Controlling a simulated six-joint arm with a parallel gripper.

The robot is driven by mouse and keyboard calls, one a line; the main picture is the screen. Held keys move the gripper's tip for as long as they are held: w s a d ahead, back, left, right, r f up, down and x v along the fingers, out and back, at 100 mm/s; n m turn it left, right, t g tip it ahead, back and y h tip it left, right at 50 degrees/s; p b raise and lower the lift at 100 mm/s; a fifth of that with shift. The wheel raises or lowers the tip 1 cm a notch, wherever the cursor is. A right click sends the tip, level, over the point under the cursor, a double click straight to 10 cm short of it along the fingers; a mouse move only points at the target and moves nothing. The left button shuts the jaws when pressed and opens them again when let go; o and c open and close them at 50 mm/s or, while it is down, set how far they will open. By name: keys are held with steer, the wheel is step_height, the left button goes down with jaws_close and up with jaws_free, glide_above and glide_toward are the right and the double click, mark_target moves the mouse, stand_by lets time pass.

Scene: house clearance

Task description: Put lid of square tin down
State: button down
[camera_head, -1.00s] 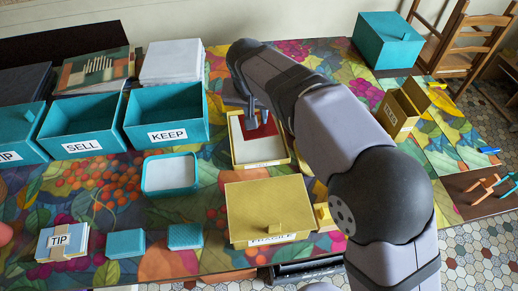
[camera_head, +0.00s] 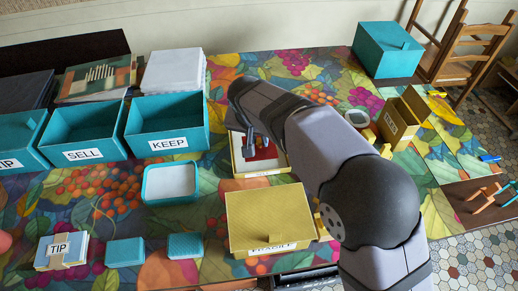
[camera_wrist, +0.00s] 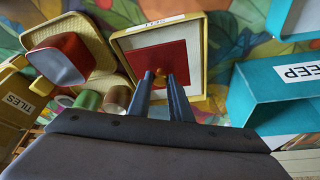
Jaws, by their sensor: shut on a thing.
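My gripper (camera_wrist: 160,78) points down over an open yellow box with a pale inside (camera_wrist: 125,42). It is shut on the small gold knob of a flat red square lid (camera_wrist: 150,60). The lid lies within the box's walls; I cannot tell whether it touches the floor of the box. In the head view my gripper (camera_head: 259,148) is over the same box (camera_head: 240,168), and the red lid (camera_head: 262,154) shows partly behind the fingers. A red square tin with a grey inside (camera_wrist: 62,60) stands on a woven yellow tray (camera_wrist: 92,38) in the wrist view.
Teal boxes marked SELL (camera_head: 85,155) and KEEP (camera_head: 170,145) stand at left. An open teal tin (camera_head: 170,198) and a closed yellow box (camera_head: 265,215) are nearby. Spools (camera_wrist: 88,99) lie near the red tin. The TILES box (camera_head: 393,122) stands right of my arm.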

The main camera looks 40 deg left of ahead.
mark_target(259, 149)
steer(key=shift+f, duration=2.4)
steer(key=shift+f, duration=0.2)
steer(key=c, duration=1.6)
jaws_free()
steer(key=shift+r, duration=0.1)
steer(key=shift+s+r, duration=0.1)
steer(key=shift+r, duration=0.2)
steer(key=v, duration=1.1)
steer(key=shift+s+r, duration=0.1)
steer(key=shift+r, duration=0.25)
steer(key=shift+d, duration=0.1)
